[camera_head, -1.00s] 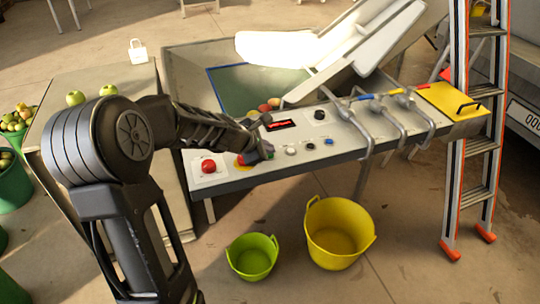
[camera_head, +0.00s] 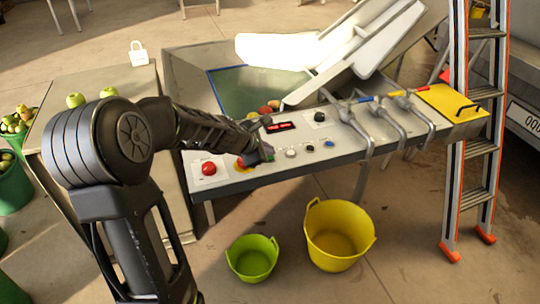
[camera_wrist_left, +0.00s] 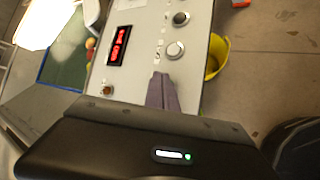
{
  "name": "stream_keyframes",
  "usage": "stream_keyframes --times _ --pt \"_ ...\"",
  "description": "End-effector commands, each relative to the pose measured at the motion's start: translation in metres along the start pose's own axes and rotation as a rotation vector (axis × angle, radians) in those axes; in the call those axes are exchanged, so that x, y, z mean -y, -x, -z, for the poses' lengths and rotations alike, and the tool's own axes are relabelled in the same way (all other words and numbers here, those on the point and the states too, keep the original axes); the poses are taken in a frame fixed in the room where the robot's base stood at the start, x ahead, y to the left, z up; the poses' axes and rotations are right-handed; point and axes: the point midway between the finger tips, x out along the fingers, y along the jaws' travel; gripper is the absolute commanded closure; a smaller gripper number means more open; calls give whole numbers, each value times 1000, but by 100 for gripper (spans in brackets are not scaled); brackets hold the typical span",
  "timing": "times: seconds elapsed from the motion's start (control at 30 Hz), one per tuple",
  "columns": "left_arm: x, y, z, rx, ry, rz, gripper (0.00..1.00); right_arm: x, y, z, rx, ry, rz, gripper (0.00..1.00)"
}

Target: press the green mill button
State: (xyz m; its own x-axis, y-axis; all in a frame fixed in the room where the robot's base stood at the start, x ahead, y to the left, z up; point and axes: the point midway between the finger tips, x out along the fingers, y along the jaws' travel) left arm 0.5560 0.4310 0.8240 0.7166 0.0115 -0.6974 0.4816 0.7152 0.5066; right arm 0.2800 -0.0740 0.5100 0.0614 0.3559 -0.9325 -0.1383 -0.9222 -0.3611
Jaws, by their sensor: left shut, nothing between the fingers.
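My left gripper (camera_head: 267,154) is shut and empty, its tip down at the front row of buttons on the control panel (camera_head: 345,150). A small bit of green (camera_head: 271,158), apparently the green mill button, shows right at the fingertips in the head view; the fingers hide most of it. I cannot tell whether it is pressed in. In the left wrist view the shut fingers (camera_wrist_left: 162,92) lie over the panel face, and no green button shows there. My right gripper is not in view.
A red button (camera_head: 208,168) and a red button on yellow (camera_head: 241,164) sit left of the fingertips. A grey button (camera_head: 291,153) and blue button (camera_head: 329,144) sit right. A red display (camera_head: 280,127) and pipe levers (camera_head: 375,125) are behind and right. Buckets (camera_head: 338,235) stand below.

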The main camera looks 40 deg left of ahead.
Motion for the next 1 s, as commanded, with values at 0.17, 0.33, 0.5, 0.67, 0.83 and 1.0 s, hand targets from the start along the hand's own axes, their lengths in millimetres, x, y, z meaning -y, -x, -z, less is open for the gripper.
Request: stream_keyframes --times 0.17,0.33,0.5,0.67,0.83,1.0 --pt "-4 5 -4 1 0 0 100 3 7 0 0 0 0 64" --pt "-4 5 -4 1 0 0 100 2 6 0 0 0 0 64" --pt "-4 6 -4 1 0 -1 100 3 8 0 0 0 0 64" --pt "-10 14 -11 1 -1 -1 100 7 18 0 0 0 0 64" --pt "-20 27 -20 1 -1 -1 100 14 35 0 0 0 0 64" --pt "-28 38 -28 1 0 -1 100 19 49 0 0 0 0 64"
